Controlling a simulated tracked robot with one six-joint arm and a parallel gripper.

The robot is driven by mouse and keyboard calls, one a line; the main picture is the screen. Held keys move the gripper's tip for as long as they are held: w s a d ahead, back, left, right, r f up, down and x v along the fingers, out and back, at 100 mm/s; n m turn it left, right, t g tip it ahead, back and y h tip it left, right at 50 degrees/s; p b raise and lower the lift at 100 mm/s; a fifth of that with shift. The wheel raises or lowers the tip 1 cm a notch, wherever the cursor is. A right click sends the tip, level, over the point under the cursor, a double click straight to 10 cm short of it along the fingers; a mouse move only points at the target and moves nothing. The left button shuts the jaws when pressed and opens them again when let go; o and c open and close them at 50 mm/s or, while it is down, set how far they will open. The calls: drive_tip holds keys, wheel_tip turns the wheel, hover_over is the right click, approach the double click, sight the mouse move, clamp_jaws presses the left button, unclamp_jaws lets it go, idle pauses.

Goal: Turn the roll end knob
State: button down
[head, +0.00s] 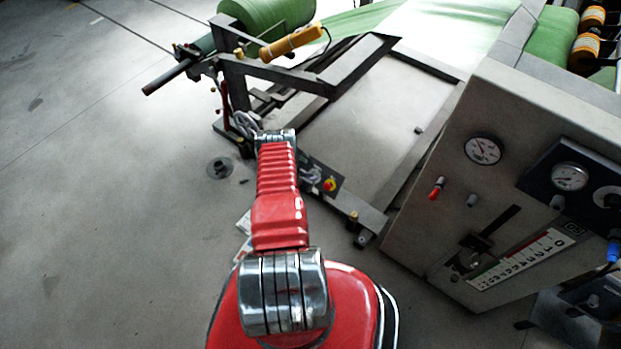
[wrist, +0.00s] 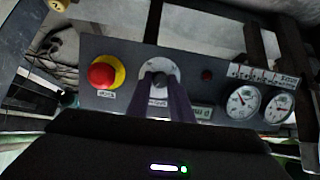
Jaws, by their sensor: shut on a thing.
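In the wrist view a dark knob (wrist: 160,79) sits on a pale round plate (wrist: 173,72) in the middle of a grey control panel (wrist: 215,76). My gripper (wrist: 160,86) reaches up to it from below, its two dark purple fingers closed on the knob's sides. The fingers cover part of the knob and its label, so its pointer position cannot be read. In the head view the small panel (head: 333,172) shows just right of my red arm; my gripper is hard to make out there.
A red button on a yellow ring (wrist: 104,72) is left of the knob. A small dark red lamp (wrist: 207,75) and two white gauges (wrist: 242,102) are to its right. In the head view, a green roll (head: 268,14) and a large cabinet (head: 420,220) flank the frame; floor at left is open.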

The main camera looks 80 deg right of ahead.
drive_tip(key=shift+m, duration=1.2)
drive_tip(key=c, duration=1.6)
unclamp_jaws()
drive_tip(key=shift+a, duration=0.1)
drive_tip(key=v, duration=1.3)
drive_tip(key=shift+s+a+r, duration=0.1)
drive_tip(key=shift+a+r, duration=0.05)
drive_tip(key=shift+a, duration=0.2)
